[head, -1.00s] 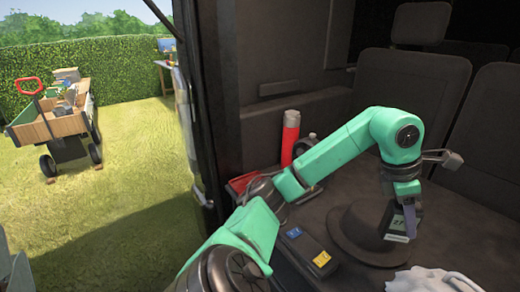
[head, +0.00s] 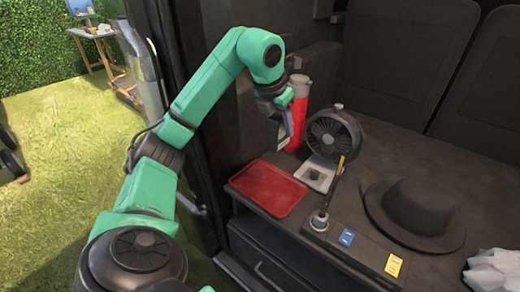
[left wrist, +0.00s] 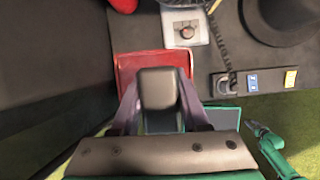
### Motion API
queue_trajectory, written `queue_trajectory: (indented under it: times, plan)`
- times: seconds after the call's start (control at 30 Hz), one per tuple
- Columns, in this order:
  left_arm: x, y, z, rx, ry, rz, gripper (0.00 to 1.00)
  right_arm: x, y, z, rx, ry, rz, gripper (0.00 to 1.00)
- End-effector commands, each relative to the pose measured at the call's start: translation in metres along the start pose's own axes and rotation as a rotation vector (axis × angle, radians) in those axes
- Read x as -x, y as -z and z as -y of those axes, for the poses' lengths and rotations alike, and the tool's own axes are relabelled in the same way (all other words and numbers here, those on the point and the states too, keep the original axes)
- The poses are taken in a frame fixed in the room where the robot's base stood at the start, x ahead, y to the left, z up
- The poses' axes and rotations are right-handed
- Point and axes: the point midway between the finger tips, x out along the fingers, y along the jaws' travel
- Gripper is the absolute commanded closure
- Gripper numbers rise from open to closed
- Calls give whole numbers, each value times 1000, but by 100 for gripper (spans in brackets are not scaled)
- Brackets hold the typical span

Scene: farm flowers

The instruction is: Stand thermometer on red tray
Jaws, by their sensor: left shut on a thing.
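My left gripper (head: 284,122) points down above the far edge of the red tray (head: 268,190). It is shut on the thermometer (head: 273,132), a small dark box with a pale face, held upright and clear of the tray. In the left wrist view the grey top of the thermometer (left wrist: 158,88) sits between the two fingers and hides part of the tray (left wrist: 127,70). The tray is flat and looks empty where it shows. A green arm end (left wrist: 262,135), apparently my right, shows small at lower right in the wrist view; its jaws are unclear.
A red cylinder (head: 299,112) stands close beside the gripper. A black fan (head: 333,135), a white plate-like device (head: 318,174) and a dark box with blue and yellow labels (head: 365,252) lie right of the tray. A black hat (head: 415,212) lies farther right.

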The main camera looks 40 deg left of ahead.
Motion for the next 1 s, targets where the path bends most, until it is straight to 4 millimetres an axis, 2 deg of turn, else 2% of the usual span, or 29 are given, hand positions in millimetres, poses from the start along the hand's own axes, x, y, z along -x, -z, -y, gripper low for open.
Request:
queue_trajectory:
  times: [0.03, 0.1, 0.33, 0.4, 0.73, 1.0]
  plan:
    - [-19, 9, 0, -1, -1, -6, 100, -10, -2, -2, 1, -3, 1, 50]
    - [-39, 17, 0, -1, -1, -7, 100, -17, -3, -6, 1, -8, 2, 50]
    - [-98, 42, 0, -2, -1, -7, 100, -34, -6, -9, 2, -13, 5, 50]
    - [-114, 48, 0, -1, 1, -6, 100, -37, 2, -3, -2, -5, 0, 50]
    - [-164, 68, 0, -3, 2, -2, 100, -38, 24, -3, -12, -4, -5, 50]
    - [-166, 68, 0, -3, 1, 0, 100, -37, 26, -3, -13, -4, -4, 50]
